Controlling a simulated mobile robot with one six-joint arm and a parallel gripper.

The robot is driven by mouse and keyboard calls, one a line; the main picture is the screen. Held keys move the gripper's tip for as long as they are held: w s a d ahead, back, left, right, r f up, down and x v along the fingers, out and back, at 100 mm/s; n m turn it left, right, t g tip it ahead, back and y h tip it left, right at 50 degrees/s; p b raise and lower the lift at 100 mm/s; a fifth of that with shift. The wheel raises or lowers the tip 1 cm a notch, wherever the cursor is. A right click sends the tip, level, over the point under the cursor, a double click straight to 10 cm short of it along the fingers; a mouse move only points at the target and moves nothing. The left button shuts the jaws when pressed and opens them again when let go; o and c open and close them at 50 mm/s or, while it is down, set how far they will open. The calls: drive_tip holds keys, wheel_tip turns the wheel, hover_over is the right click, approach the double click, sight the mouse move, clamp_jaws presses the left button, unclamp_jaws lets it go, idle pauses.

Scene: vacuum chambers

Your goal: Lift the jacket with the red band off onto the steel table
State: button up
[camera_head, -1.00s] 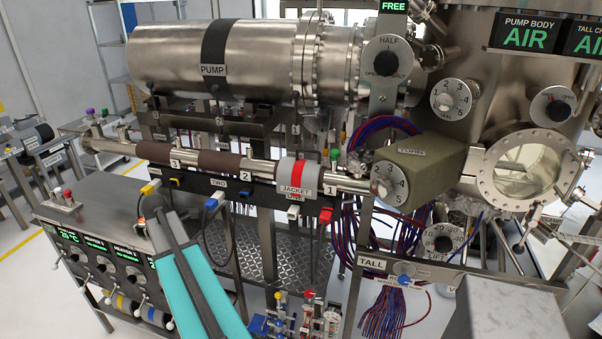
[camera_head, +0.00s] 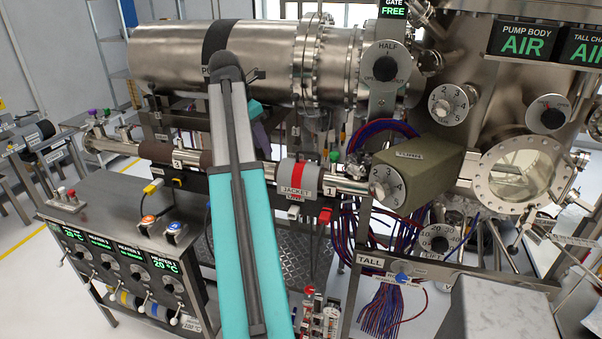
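The jacket with the red band (camera_head: 297,180) is a grey sleeve around the horizontal steel pipe (camera_head: 345,185), with a JACKET label and a red band around its middle. It sits just left of the olive TURBO block. My teal and grey arm rises from the bottom, left of the jacket, with its upper end in front of the pump. A short teal and dark part of my arm shows behind it, above and left of the jacket. My gripper's fingers are hidden or out of view. I cannot tell which surface is the steel table.
A red plug (camera_head: 325,215) and cable hang below the jacket. The TURBO block (camera_head: 418,170) stands close on its right. The pump (camera_head: 270,60) lies above and behind. The heater console (camera_head: 110,215) stands at left; a grey block (camera_head: 500,310) is at lower right.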

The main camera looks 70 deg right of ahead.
drive_tip(key=s+d+r, duration=0.1)
drive_tip(key=s+r, duration=0.4)
drive_tip(key=r, duration=0.2)
drive_tip(key=shift+d+r+n+h, duration=0.2)
drive_tip(key=shift+n+h, duration=0.1)
drive_tip(key=shift+s, duration=0.1)
drive_tip(key=p, duration=0.3)
approach(295, 163)
drive_tip(key=shift+s+d+f, duration=0.25)
drive_tip(key=shift+s+d, duration=0.05)
drive_tip(key=shift+d, duration=0.25)
drive_tip(key=shift+p+x, duration=1.2)
drive_tip(key=shift+x, duration=0.2)
drive_tip(key=shift+p+x, duration=0.35)
drive_tip(key=shift+x, duration=0.9)
drive_tip(key=shift+s+d+r, duration=0.1)
drive_tip(key=shift+d+r, duration=0.05)
drive_tip(key=shift+c, duration=0.3)
